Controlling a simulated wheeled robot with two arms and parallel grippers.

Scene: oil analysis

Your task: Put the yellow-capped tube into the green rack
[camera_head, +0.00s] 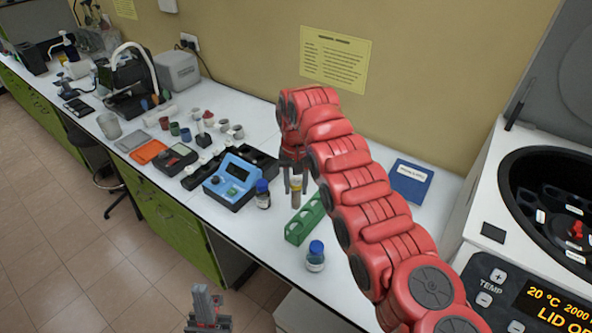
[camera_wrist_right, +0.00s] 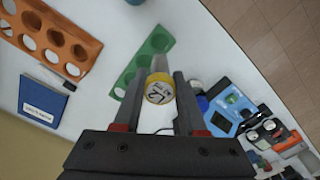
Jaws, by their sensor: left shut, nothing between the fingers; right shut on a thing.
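The tube (camera_head: 296,198) is upright between the fingers of my right gripper (camera_head: 296,184), which is shut on it. Its yellow cap (camera_wrist_right: 159,92), with dark marks on top, faces the camera in the right wrist view, between the two fingers. The green rack (camera_head: 297,233) lies on the bench just in front of and right of the tube; it also shows beyond the fingers in the right wrist view (camera_wrist_right: 159,42). My arm hides part of the rack in the head view. My left gripper (camera_head: 203,296) is shut and empty, low in front of the bench.
A blue device (camera_head: 236,174) is further left. A blue booklet (camera_head: 411,181) and an orange rack (camera_wrist_right: 58,35) lie across the rack. A centrifuge (camera_head: 497,215) stands right.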

